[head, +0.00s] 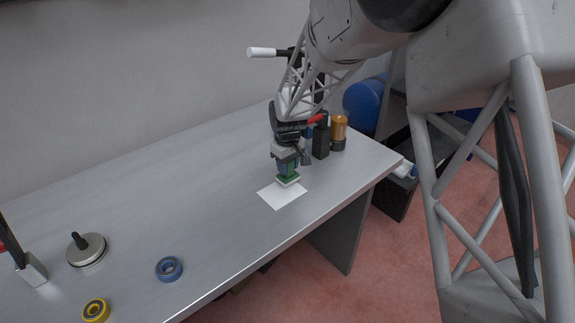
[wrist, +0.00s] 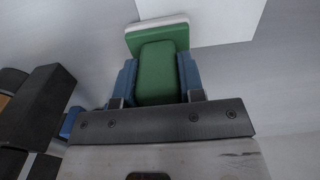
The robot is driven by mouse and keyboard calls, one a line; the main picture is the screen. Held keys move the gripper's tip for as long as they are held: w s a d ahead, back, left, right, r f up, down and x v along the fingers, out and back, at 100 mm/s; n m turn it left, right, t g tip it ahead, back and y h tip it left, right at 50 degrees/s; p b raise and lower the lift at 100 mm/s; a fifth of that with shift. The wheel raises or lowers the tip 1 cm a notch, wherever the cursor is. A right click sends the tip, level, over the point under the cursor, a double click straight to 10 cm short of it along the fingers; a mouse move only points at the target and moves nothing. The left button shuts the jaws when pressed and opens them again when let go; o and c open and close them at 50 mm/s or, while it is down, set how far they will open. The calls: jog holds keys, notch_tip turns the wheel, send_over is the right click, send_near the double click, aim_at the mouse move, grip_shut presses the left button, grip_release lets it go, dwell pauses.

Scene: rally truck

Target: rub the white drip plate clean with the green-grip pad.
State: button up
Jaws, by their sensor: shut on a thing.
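The white drip plate (head: 283,196) lies flat on the metal bench near its front edge. My gripper (head: 287,167) points down over the back part of the plate, with blue fingers on both sides of the pad's green grip. The green-grip pad (head: 288,179) has a pale base at or just above the plate; I cannot tell if it touches. In the wrist view, my gripper (wrist: 158,85) is shut on the green grip of the pad (wrist: 158,65), and the white plate (wrist: 215,20) shows beyond. No marks are visible on the plate.
A dark block (head: 321,142) and an amber-topped canister (head: 339,131) stand close behind my gripper, to the right. A blue ring (head: 169,269), a yellow ring (head: 96,311) and a round metal lid (head: 86,250) lie at the left. The bench (head: 185,190) between is clear.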

jog(key=shift+r, duration=0.6)
jog(key=shift+s+a, duration=0.1)
jog(key=shift+a, duration=0.1)
jog(key=shift+s+a, duration=1.55)
jog(key=shift+s, duration=0.05)
jog(key=shift+f, duration=0.65)
dwell(0.6)
jog(key=shift+s+a, duration=0.1)
jog(key=shift+a, duration=0.05)
jog(key=shift+s+a+r, duration=0.1)
jog(key=shift+s+a, duration=0.1)
